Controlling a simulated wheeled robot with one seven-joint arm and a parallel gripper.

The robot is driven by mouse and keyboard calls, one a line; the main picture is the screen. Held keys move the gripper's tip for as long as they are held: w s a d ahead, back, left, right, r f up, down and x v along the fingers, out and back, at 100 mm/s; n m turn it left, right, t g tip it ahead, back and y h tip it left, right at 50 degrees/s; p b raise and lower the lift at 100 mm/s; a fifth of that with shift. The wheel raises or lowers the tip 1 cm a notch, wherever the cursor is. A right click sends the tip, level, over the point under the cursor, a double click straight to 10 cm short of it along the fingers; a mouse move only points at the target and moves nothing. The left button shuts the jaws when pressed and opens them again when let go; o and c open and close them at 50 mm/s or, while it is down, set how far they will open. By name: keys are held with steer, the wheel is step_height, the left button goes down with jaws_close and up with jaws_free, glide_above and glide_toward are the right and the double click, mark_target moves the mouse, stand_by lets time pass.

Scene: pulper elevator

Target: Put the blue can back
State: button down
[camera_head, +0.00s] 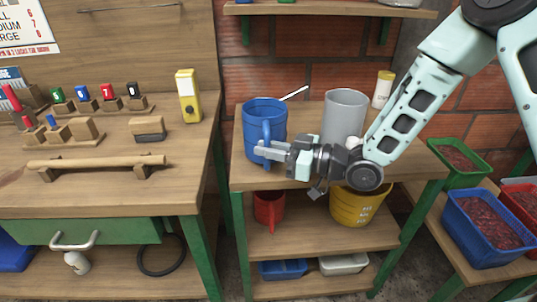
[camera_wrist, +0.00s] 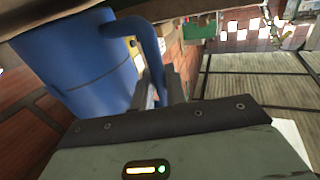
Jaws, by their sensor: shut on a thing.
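The blue can (camera_head: 262,115) is upright over the left front part of the wooden shelf top (camera_head: 310,172). Its handle faces my gripper. My gripper (camera_head: 264,150) comes in from the right and is shut on the handle. In the wrist view the blue can (camera_wrist: 75,65) fills the upper left, and its handle (camera_wrist: 148,48) runs down between the two fingers of my gripper (camera_wrist: 160,92). I cannot tell whether the can's base touches the shelf top. The fingers hide part of its lower front.
A grey container (camera_head: 344,115) stands right of the can, with a white-and-yellow bottle (camera_head: 382,90) behind. A red can (camera_head: 269,206) and a yellow bucket (camera_head: 352,205) are on the shelf below. A workbench (camera_head: 100,195) stands at left; an upper shelf (camera_head: 330,10) hangs above.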

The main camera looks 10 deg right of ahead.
steer(key=shift+f, duration=0.65)
steer(key=shift+f, duration=0.25)
steer(key=c, duration=1.4)
jaws_free()
steer(key=shift+r, duration=0.1)
steer(key=shift+c, duration=0.2)
steer(key=shift+r, duration=0.1)
